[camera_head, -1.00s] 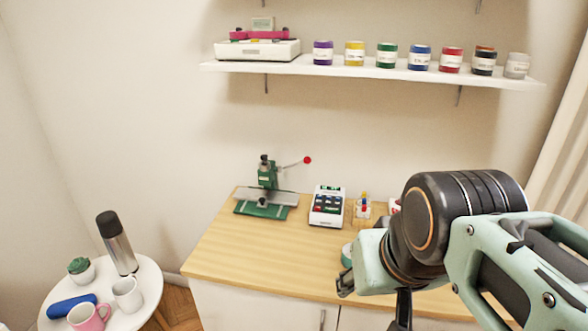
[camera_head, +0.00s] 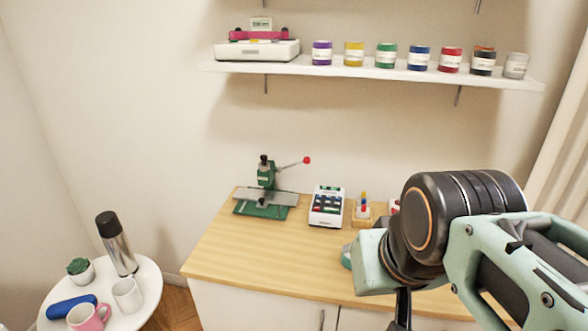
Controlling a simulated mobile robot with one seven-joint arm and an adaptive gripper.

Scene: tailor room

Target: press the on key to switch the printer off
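A small white device with dark, blue, red and green keys (camera_head: 327,207) stands on the wooden counter, near its back edge; it looks like the printer, but its key labels are too small to read. My gripper (camera_head: 374,264) shows in part at the lower right, in front of the counter and to the right of and nearer than the keyed device. Its pale green body is visible, apart from the device in the picture. Its fingers are mostly hidden, so I cannot tell whether they are open or shut.
A green lever press (camera_head: 267,185) stands left of the keyed device, and a small wooden holder with coloured pieces (camera_head: 363,212) stands right of it. A round green item (camera_head: 346,257) lies beside my gripper. The counter's front left (camera_head: 240,255) is clear. A shelf (camera_head: 350,70) hangs above.

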